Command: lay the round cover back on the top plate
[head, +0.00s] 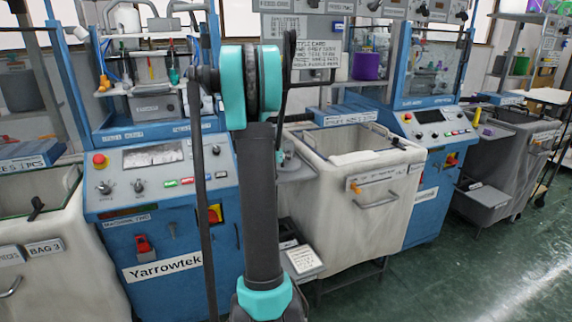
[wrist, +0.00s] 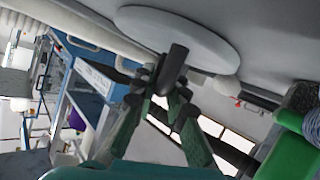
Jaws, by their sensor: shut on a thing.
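The round cover (wrist: 190,36) is a pale flat disc with a dark knob, near the top of the wrist view. My gripper (wrist: 168,84) is shut on the dark knob, with a finger on either side of it. The disc lies beyond the fingertips and looks tilted in this view. In the head view my own arm stands in front of the left machine, and I cannot make out the gripper or the cover there. I cannot identify the top plate for certain in either view.
The blue Yarrowtek machine (head: 165,240) stands left of centre, with a control panel. A pale fabric bin (head: 345,215) stands right of my arm, and another blue machine (head: 435,125) is behind it. Green floor is open at right.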

